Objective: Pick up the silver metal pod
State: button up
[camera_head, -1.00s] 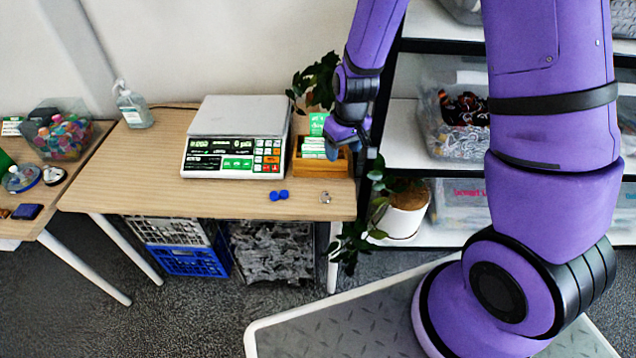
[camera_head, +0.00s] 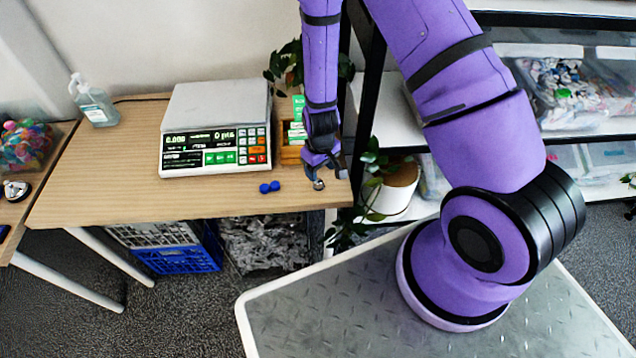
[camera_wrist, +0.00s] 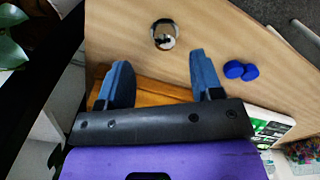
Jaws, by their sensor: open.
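The silver metal pod (camera_head: 319,185) is a small round shiny piece on the wooden table (camera_head: 110,195), near its right front corner. In the wrist view the pod (camera_wrist: 164,34) lies on bare wood, ahead of the fingertips and between their lines, apart from both. My gripper (camera_head: 325,170) points down at the right end of the table, just behind the pod in the head view. In the wrist view my gripper (camera_wrist: 158,75) shows two blue fingers spread wide with nothing between them.
A blue two-lobed object (camera_head: 269,187) lies left of the pod. A scale (camera_head: 215,125) and a wooden card box (camera_head: 290,152) stand behind. A potted plant (camera_head: 395,185) and shelves are on the right. The table's front edge is close to the pod.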

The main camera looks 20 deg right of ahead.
aim_at(318, 180)
jog(key=shift+a+f, duration=0.15)
jog(key=shift+f, duration=1.3)
jog(key=shift+a+f, duration=0.15)
jog(key=shift+f, duration=1.3)
jog(key=c, duration=1)
